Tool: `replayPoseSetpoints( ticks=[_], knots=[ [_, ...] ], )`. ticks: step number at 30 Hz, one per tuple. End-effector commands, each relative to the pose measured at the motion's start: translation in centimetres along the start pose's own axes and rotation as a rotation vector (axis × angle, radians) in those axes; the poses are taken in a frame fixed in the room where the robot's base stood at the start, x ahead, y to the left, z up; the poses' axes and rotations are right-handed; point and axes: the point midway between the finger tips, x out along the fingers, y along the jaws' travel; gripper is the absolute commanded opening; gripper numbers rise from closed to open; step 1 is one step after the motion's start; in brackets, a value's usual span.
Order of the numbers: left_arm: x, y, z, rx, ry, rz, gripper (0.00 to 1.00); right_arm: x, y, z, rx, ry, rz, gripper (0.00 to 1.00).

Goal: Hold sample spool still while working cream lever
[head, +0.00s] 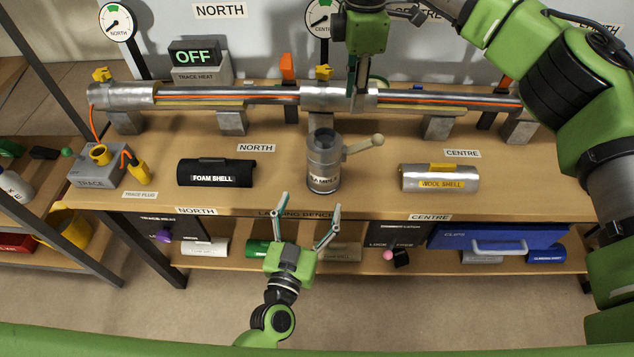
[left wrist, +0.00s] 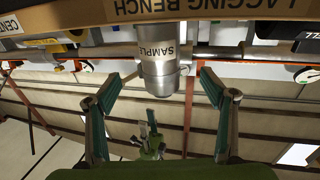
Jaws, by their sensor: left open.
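The sample spool (head: 323,165) is a grey metal cylinder standing upright on the bench. In the left wrist view the spool (left wrist: 158,68) appears upside down, ahead of and between my fingers. The cream lever (head: 362,145) sticks out from the spool's upper right side and ends in a round knob. My left gripper (head: 307,217) is open and empty at the bench's front edge, its fingers spread toward the spool without touching it. My right gripper (head: 357,106) points down by the pipe, above and behind the lever. Its fingers overlap edge-on, so their opening is unclear.
A metal pipe (head: 230,95) on supports runs along the back. The foam shell (head: 216,172) lies left of the spool and the wool shell (head: 440,178) right of it. A trace box (head: 97,170) stands at far left. A lower shelf (head: 345,262) holds several items.

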Motion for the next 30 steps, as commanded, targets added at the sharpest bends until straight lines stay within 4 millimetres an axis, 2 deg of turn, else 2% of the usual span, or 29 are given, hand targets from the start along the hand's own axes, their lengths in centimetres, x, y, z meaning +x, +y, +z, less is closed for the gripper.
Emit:
replayPoseSetpoints(
  ticks=[9, 15, 21, 30],
  knots=[
    [6.4, 0.0, -0.1, 0.000, 0.002, 0.001, 0.76, 0.0, 0.0, 0.0, 0.000, 0.000, 0.000, 0.28],
    [9.8, 0.0, -0.1, 0.003, 0.001, 0.001, 0.76, 0.0, 0.0, 0.0, 0.000, 0.000, 0.000, 0.28],
    [11.6, 0.0, 0.0, 0.001, 0.000, 0.001, 0.76, 0.0, 0.0, 0.0, 0.000, 0.000, 0.000, 0.28],
    [12.0, 0.0, 0.1, 0.001, -0.001, 0.000, 0.76, 0.0, 0.0, 0.0, 0.000, 0.000, 0.000, 0.28]
  ],
)
